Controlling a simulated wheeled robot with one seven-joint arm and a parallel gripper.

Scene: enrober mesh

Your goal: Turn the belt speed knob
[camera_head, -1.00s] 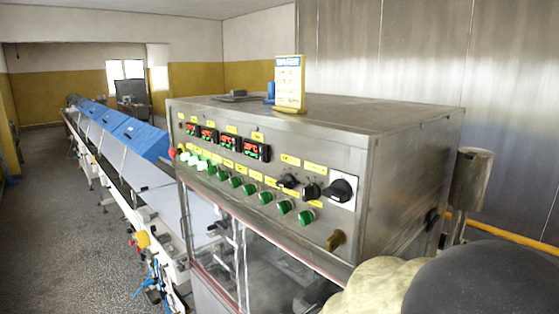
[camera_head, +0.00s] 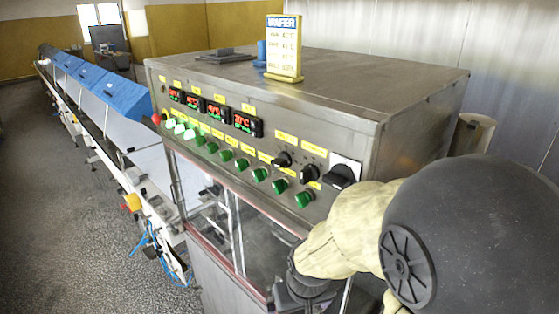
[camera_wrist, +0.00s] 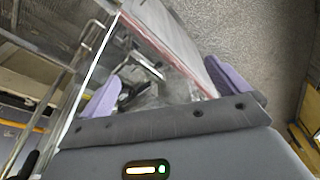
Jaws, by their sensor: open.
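The control panel (camera_head: 225,150) is the slanted front face of a steel cabinet. Three black rotary knobs are at its right: a small left knob (camera_head: 282,159), a middle knob (camera_head: 309,174) and a larger switch (camera_head: 341,177) on a white plate. The labels are too small to read, so I cannot tell which knob is belt speed. In the wrist view my gripper (camera_wrist: 165,82) is open, its two purple fingers wide apart with nothing held between them. In the head view my arm hangs below and right of the knobs, apart from them; the fingertips cannot be made out.
Several green buttons (camera_head: 242,163) and lit red displays (camera_head: 247,124) fill the panel. A clear guard (camera_head: 265,245) lies below it, close to my arm. A yellow wafer sign (camera_head: 284,48) stands on top. A conveyor with blue covers (camera_head: 112,98) runs back left. Open floor is at left.

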